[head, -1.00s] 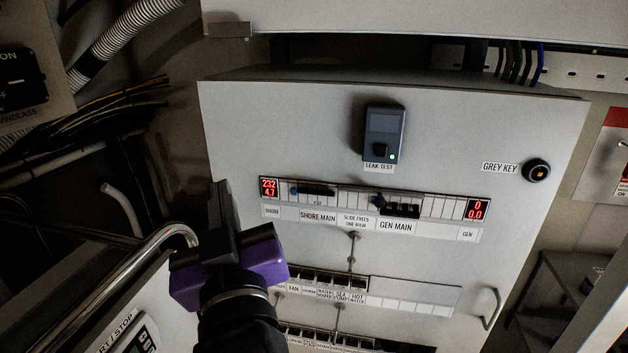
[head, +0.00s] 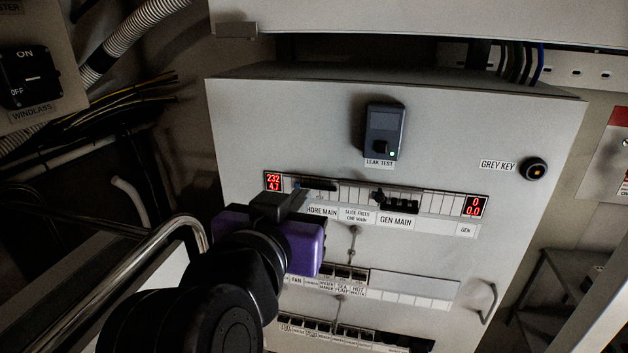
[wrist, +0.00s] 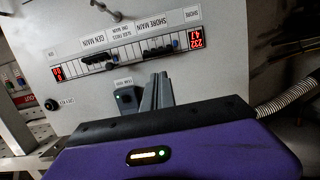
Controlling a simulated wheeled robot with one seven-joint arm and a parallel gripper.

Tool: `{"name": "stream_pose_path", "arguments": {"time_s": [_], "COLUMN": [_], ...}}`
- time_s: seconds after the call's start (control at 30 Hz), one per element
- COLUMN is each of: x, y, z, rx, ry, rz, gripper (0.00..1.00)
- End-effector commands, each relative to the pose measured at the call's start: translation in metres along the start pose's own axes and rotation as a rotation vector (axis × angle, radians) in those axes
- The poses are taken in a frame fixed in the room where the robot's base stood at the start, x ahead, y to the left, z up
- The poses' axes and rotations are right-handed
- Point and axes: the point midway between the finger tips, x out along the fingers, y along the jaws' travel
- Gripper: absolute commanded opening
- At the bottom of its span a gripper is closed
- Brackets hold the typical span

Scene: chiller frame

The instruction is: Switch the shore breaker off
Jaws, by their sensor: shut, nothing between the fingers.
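The shore main breaker (head: 319,185) is a dark switch block at the left of the upper breaker row, with a small blue part at its left end. In the wrist view the panel is upside down and the shore main breaker (wrist: 155,53) shows above my fingers. The shore readout (head: 273,181) is lit red at 232 and 4.7. My gripper (head: 302,200), with a purple body, is just below and in front of the breaker, partly covering the SHORE MAIN label. Its fingers (wrist: 158,82) are shut and empty. Contact with the breaker cannot be told.
The gen main breaker (head: 400,206) sits to the right, beside a dark slide knob (head: 378,196); its readout (head: 474,207) shows 0. A leak test unit (head: 384,132) is above, a grey key switch (head: 535,169) at right. A metal rail (head: 150,245) stands at left.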

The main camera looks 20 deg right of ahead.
Motion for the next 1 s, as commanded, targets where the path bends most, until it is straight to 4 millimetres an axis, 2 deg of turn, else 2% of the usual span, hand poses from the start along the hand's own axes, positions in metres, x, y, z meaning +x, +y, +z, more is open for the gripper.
{"name": "stream_pose_path", "arguments": {"time_s": [0.17,0.5,0.7,1.0], "x": [0.010,0.067,0.091,0.101], "y": [0.000,0.000,0.000,0.000], "z": [-0.001,-0.002,-0.001,0.000], "rx": [-0.002,-0.003,-0.001,-0.001], "ry": [0.001,0.000,0.000,0.001], "rz": [0.002,0.002,0.000,-0.001], "gripper": [0.00,0.00,0.00,0.00]}}
